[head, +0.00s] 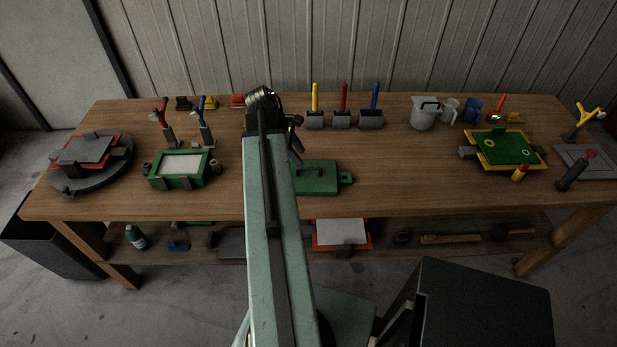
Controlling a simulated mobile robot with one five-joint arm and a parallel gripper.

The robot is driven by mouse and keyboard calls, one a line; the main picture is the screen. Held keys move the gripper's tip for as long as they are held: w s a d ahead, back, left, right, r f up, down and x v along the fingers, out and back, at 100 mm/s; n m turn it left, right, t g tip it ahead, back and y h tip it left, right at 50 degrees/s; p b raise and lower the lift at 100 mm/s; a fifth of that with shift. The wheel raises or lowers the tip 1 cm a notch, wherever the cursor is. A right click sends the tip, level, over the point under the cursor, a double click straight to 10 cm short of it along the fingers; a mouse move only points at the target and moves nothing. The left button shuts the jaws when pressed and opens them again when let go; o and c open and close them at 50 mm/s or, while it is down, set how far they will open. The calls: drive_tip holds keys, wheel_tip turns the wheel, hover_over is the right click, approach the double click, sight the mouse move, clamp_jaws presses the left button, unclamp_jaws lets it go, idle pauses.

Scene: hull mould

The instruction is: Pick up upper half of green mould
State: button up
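A flat green mould half (323,187) with a dark handle on top and a tab at its right end lies on the workbench, just right of my arm. My arm hides its left end. A green frame-like mould half (207,171) with a pale filling and dark clamps sits to the left of my arm. My gripper (296,145) is at the end of my arm, near the far left corner of the flat green half. It is mostly hidden behind the arm, so its opening and any contact cannot be told.
The wooden bench (400,185) is clear right of the flat green half. A round grey stand (65,184) with a red-edged mould is far left. A yellow-and-green mould (535,160) is right. Scrapers (343,119) and a grey jug (422,117) stand behind. A dark bin (490,300) is in front.

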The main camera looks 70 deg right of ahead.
sight(308, 168)
drive_tip(key=b+x, duration=0.2)
drive_tip(key=shift+f+b, duration=0.3)
drive_tip(key=shift+f, duration=0.05)
drive_tip(key=b+x, duration=0.4)
drive_tip(key=x, duration=0.1)
drive_tip(key=shift+s+d+f+b, duration=0.15)
drive_tip(key=shift+d+b, duration=0.1)
drive_tip(key=shift+b, duration=0.15)
drive_tip(key=shift+r, duration=0.2)
drive_tip(key=shift+c, duration=0.4)
clamp_jaws()
